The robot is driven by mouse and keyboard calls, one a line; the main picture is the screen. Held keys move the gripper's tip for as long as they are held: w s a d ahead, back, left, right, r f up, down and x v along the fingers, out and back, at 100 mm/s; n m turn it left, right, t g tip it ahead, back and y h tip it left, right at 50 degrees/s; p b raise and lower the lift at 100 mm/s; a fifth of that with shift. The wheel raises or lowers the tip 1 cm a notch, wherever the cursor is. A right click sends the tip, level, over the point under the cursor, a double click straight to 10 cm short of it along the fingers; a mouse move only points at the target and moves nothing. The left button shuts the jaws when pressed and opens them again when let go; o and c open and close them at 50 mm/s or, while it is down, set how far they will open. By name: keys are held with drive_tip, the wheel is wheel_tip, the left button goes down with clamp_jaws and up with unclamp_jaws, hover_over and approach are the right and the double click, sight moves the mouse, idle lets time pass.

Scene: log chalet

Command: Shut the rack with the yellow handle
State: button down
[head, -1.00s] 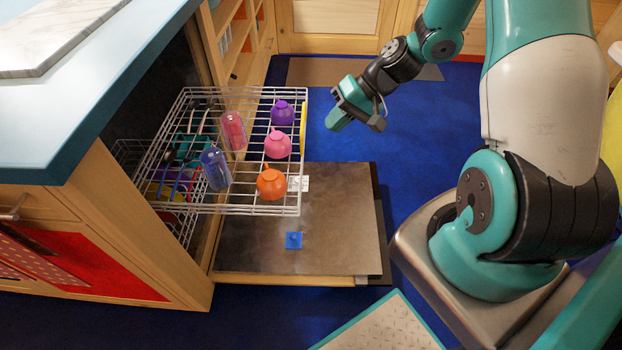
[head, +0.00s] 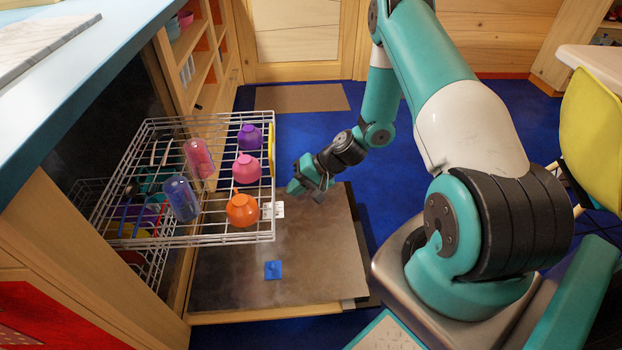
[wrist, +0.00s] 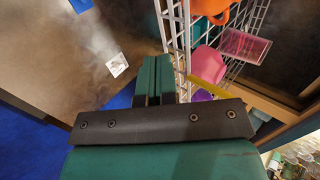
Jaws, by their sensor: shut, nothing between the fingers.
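The rack with the yellow handle is a white wire rack (head: 200,240), pulled out of the dishwasher over its lowered door (head: 320,270). Its yellow handle (head: 271,150) is on the outer side and also shows in the wrist view (wrist: 207,92). The rack holds a purple cup (head: 249,137), a pink cup (head: 246,169), an orange cup (head: 242,210) and two tumblers, one pink (head: 199,158) and one blue (head: 181,198). My gripper (head: 290,188) is shut and empty, just outside the rack's outer side. In the wrist view its fingertips (wrist: 152,62) are beside the rack wires; contact cannot be told.
A lower rack (head: 145,265) shows below, inside the dishwasher. A blue piece (head: 273,270) lies on the door. The countertop (head: 70,80) overhangs at left. A yellow chair (head: 592,130) stands at right.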

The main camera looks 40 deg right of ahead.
drive_tip(key=shift+w+a+r, duration=0.1)
drive_tip(key=shift+w+a, duration=0.35)
drive_tip(key=shift+a, duration=0.2)
drive_tip(key=shift+w+a+r, duration=0.1)
drive_tip(key=shift+w+a, duration=0.3)
drive_tip(key=shift+a, duration=0.25)
drive_tip(key=shift+a, duration=0.1)
